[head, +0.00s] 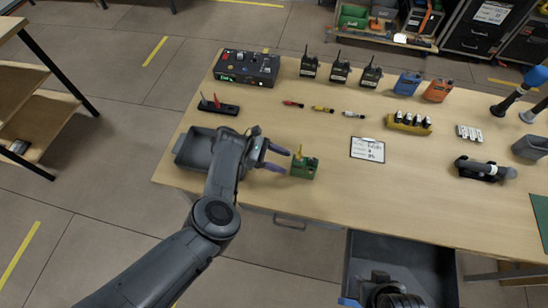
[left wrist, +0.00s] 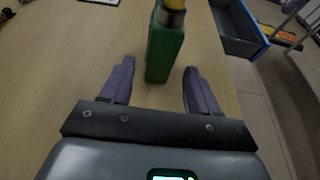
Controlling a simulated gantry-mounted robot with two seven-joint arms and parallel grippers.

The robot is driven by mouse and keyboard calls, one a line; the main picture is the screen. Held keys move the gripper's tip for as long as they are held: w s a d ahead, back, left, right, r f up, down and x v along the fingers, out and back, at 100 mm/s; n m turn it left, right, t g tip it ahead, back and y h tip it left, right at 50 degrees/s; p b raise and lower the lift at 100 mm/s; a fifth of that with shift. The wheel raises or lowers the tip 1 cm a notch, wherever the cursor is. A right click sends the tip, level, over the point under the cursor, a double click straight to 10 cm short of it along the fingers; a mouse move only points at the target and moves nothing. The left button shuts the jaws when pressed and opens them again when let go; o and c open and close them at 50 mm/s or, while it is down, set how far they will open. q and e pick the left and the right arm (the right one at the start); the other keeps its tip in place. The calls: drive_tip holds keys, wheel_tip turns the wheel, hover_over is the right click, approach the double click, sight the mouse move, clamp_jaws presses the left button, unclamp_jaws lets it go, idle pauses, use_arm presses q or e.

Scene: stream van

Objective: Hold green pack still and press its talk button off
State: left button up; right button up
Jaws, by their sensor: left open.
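The green pack (head: 304,169) stands on the table near its front edge, left of the middle. A yellow stub rises from its top in the head view. My left gripper (head: 279,158) is open just to the left of the pack, its fingers pointing at it. I cannot make out the talk button's state. My right gripper's fingers are not visible.
A grey bin (head: 193,149) stands behind my left wrist. A black control box (head: 246,67), several black radios (head: 340,70), and blue (head: 407,84) and orange packs (head: 437,91) stand farther back. A label card (head: 367,149) lies right of the green pack. An open drawer (head: 425,262) juts out in front.

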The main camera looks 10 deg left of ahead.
sight(299, 168)
use_arm(q)
drive_tip(key=b+x, duration=0.1)
drive_tip(key=x, duration=0.2)
drive_tip(key=shift+d+f, duration=0.15)
drive_tip(key=shift+f, duration=0.05)
drive_tip(key=shift+d, duration=0.35)
drive_tip(key=shift+x, duration=1.45)
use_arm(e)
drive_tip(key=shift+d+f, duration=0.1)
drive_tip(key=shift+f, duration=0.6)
use_arm(q)
drive_tip(key=c, duration=0.9)
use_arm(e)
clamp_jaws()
